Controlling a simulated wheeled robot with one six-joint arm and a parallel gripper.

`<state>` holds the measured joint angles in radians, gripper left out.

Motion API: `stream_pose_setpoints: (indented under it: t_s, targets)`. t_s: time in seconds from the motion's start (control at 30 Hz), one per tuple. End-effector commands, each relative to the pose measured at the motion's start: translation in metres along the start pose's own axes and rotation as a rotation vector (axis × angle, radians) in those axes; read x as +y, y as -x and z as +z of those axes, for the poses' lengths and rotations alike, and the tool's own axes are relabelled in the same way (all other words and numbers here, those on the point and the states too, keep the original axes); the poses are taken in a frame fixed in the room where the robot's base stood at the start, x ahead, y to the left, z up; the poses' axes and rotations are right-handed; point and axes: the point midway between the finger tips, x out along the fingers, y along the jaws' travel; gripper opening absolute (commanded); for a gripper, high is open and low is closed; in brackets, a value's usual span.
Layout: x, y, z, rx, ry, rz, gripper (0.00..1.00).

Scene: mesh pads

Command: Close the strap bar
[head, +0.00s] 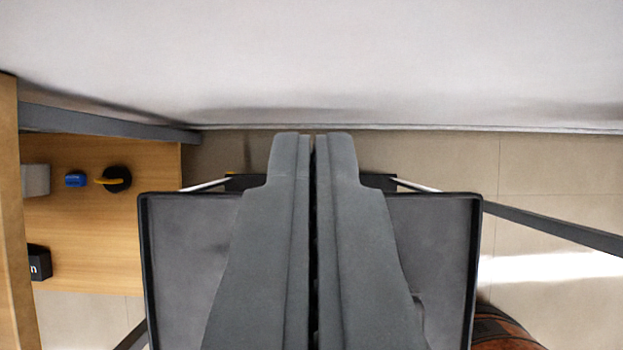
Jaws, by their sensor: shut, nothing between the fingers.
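My gripper (313,145) fills the middle of the view, its two grey fingers pressed together and empty. Behind it is a dark bar, whose ends show on the left (238,183) and right of the fingers; it may be the strap bar. Thin pale rods (415,185) run outward from its ends. The fingers hide its middle, and I cannot tell whether they touch it. A dark-rimmed grey panel, perhaps a mesh pad, shows left (185,260) and right (440,250) of the gripper; its middle is hidden.
A wooden board (90,230) on the left carries a blue block (75,179), a black knob with a yellow handle (116,180) and a black block (39,263). A grey rail (560,230) slants at right. A brown round object (505,328) sits lower right. A pale wall crosses the top.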

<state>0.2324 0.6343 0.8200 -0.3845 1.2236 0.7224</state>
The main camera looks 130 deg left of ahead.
Motion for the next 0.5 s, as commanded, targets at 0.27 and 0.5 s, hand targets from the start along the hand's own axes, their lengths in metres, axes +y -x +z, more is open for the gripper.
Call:
stream_pose_setpoints:
  t_s: [0.27,0.5]
  targets:
    - [0.0,-0.024,0.008,0.0,0.001,-0.001,0.0]
    - [0.0,-0.018,0.029,-0.001,0.001,0.0,0.0]
